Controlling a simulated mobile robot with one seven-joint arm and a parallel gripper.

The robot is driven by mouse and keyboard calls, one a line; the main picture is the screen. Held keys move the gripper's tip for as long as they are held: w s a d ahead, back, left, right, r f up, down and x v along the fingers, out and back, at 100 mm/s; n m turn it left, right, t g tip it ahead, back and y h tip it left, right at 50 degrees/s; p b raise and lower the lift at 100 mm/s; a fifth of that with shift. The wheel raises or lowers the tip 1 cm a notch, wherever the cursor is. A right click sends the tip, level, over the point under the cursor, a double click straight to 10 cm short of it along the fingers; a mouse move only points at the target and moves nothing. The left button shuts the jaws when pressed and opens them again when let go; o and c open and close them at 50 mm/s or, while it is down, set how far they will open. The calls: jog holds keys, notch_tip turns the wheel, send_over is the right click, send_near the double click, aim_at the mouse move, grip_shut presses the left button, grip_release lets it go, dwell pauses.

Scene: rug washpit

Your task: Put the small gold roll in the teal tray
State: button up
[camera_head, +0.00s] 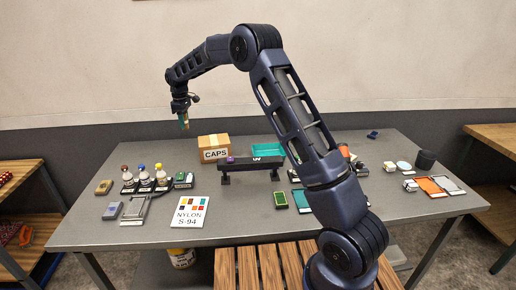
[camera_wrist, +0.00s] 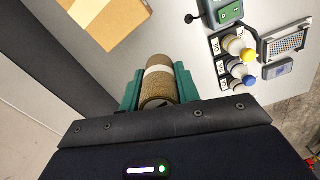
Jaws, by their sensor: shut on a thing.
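My gripper (camera_head: 183,112) is raised in the air above the back left part of the table, left of the cardboard box. In the wrist view my gripper (camera_wrist: 158,95) is shut on the small gold roll (camera_wrist: 156,87), a gold-brown cylinder with a pale band around it, between two green fingers. In the head view the roll is too small to make out clearly. The teal tray (camera_head: 268,149) lies at the back middle of the table, right of the box and partly hidden behind a raised black bar and my arm.
The CAPS cardboard box (camera_head: 214,147) stands between my gripper and the tray. The black bar (camera_head: 252,163) stands on legs in front of the tray. Several bottles (camera_head: 145,181) stand at the left. A NYLON S-94 card (camera_head: 190,211) lies at the front.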

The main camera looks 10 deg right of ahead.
jog(key=w+d, duration=0.2)
jog(key=d, duration=0.9)
jog(key=w+d, duration=0.2)
jog(key=d, duration=0.9)
jog(key=n, duration=0.1)
send_over(268, 149)
jog(key=s+a, duration=0.1)
jog(key=s, duration=0.5)
notch_tip(268, 149, down, 19)
jog(key=shift+w+d+f, duration=0.1)
jog(key=shift+w+f, duration=0.05)
jog(key=shift+f, duration=0.05)
jog(key=shift+f, duration=0.15)
jog(key=o, duration=0.8)
jog(key=shift+o, duration=0.8)
